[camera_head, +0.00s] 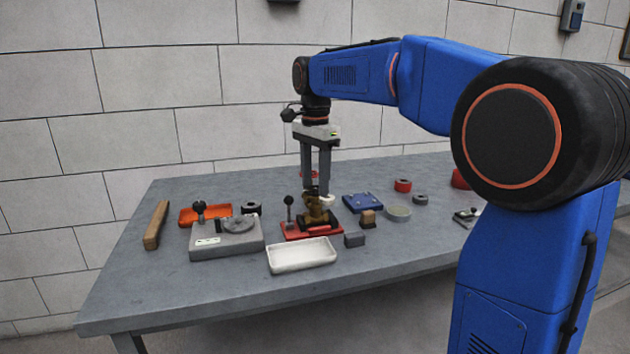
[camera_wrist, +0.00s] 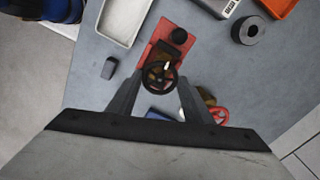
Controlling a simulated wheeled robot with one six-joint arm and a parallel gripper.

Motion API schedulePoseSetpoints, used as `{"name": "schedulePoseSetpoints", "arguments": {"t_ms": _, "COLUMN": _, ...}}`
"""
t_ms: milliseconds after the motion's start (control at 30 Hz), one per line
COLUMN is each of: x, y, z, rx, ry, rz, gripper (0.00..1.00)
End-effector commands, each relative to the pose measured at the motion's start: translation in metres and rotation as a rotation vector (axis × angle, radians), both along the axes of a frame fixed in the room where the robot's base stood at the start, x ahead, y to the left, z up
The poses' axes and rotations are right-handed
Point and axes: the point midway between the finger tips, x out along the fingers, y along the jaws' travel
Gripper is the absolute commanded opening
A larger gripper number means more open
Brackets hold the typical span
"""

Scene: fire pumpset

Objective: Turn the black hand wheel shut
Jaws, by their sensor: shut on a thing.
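The black hand wheel (camera_wrist: 160,76) shows in the wrist view as a dark spoked ring over a red base plate (camera_wrist: 163,35). In the head view, a brass valve body (camera_head: 316,212) stands on that red plate, and the wheel on top is mostly hidden by the fingers. My gripper (camera_head: 317,192) points straight down over the valve. In the wrist view its two fingers (camera_wrist: 161,80) come in from both sides to the wheel and are shut on it. The exact contact spots are too small to see.
A white tray (camera_head: 302,256) lies in front of the red plate. A grey fixture (camera_head: 226,241) stands to the left, a blue plate (camera_head: 362,202) to the right. A red wheel (camera_wrist: 218,114) is behind the fingers.

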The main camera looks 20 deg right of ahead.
Motion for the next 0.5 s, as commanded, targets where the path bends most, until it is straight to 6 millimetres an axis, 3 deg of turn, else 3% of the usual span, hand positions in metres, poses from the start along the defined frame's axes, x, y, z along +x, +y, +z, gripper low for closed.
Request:
{"name": "schedulePoseSetpoints", "arguments": {"t_ms": 433, "x": 0.0001, "y": -0.0004, "z": 0.0003, "rx": -0.001, "ry": -0.001, "rz": -0.008, "gripper": 0.23}}
{"name": "schedulePoseSetpoints", "arguments": {"t_ms": 467, "x": 0.0000, "y": -0.0004, "z": 0.0003, "rx": -0.001, "ry": 0.000, "rz": -0.007, "gripper": 0.53}}
{"name": "schedulePoseSetpoints", "arguments": {"t_ms": 500, "x": 0.0000, "y": -0.0003, "z": 0.0003, "rx": -0.001, "ry": -0.001, "rz": -0.007, "gripper": 0.62}}
